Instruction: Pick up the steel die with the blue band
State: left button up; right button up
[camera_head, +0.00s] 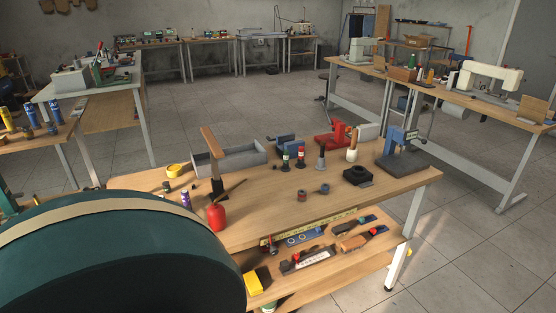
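On the wooden workbench (255,225) in front of me stand two small short cylinders near its middle. One looks blue-grey (324,189) and may be the steel die with the blue band; it is too small to be sure. The other, to its left, looks reddish (302,196). Behind them stand a grey upright tool (321,158) and two dark upright pieces with coloured bands (286,161) (301,158). Neither of my grippers shows in the head view.
A large dark teal rounded shape (120,265) fills the lower left and hides part of the bench. A red container (217,216), a grey tray (240,160), a red press (333,137) and a blue press (393,141) stand on the bench. A lower shelf holds tools.

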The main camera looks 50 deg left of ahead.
aim_at(325, 186)
jog(key=u, duration=1.45)
